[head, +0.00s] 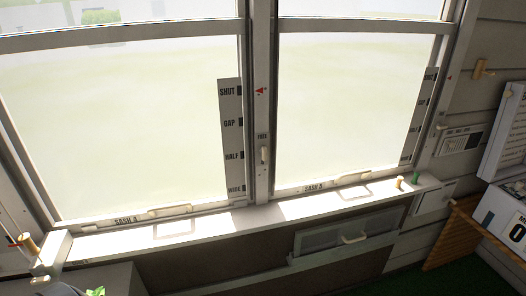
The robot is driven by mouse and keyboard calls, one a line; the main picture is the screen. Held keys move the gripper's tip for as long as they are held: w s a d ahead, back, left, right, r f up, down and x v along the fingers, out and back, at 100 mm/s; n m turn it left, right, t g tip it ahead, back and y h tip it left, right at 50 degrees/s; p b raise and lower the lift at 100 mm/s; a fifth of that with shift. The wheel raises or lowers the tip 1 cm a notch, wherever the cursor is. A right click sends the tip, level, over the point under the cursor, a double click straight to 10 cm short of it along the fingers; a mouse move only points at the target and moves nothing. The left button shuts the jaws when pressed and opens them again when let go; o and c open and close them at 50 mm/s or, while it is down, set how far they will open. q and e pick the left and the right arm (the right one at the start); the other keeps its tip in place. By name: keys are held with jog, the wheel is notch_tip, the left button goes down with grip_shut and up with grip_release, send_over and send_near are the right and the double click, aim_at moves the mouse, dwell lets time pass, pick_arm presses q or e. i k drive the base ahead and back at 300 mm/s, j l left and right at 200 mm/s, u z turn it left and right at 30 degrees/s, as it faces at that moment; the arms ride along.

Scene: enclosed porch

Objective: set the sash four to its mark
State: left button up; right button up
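Two sashes show side by side in the head view, a left sash (120,125) and a right sash (345,105). Each has a pale handle, left (170,210) and right (352,175). A scale strip (231,140) by the left sash reads SHUT, GAP, HALF, WIDE; a similar strip (418,115) stands by the right one. A red pointer (260,91) is on the central post at SHUT height. Neither gripper is in view.
A latch (264,155) under "FREE" sits on the post. A drawer-like panel (340,236) is below. A wooden shelf (452,238) is right.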

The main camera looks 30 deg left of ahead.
aim_at(232, 91)
jog(key=u, duration=1.95)
